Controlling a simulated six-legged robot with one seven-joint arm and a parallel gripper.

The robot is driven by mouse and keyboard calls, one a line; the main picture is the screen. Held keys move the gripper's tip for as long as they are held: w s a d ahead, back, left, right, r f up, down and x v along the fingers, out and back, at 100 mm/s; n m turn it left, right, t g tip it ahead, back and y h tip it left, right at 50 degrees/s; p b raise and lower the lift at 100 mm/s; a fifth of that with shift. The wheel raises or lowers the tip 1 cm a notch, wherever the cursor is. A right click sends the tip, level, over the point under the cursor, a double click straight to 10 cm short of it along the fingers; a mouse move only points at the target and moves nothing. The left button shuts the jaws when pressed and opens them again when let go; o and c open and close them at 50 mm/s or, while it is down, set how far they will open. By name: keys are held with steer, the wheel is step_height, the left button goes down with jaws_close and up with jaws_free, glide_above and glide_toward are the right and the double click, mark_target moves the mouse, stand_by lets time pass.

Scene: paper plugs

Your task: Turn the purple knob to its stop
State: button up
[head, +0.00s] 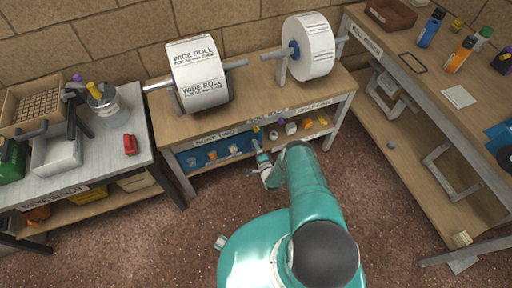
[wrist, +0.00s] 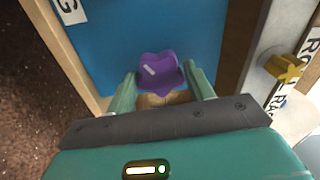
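The purple knob (wrist: 160,73) has a lobed shape with a pale line on it, and it stands in front of a blue panel (wrist: 150,25) in the wrist view. My gripper (wrist: 162,72) has one finger on each side of the knob. The fingers look open, with only narrow gaps to the knob. A tan piece shows between the fingers below the knob. In the head view my gripper (head: 259,152) reaches the front of the middle bench, by the right end of the blue panel (head: 200,157). I cannot clearly pick out the purple knob there.
A yellow knob (wrist: 285,70) sits on a pale panel to the right in the wrist view. Two paper rolls (head: 198,75) stand on the middle bench (head: 250,92). A metal-topped bench (head: 108,155) is at left, a wooden one (head: 430,82) at right. Open floor (head: 170,235) lies in front.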

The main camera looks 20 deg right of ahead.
steer(key=n, duration=1)
steer(key=o, duration=1)
steer(key=shift+c, duration=0.2)
steer(key=shift+s, duration=0.15)
steer(key=shift+s, duration=1.9)
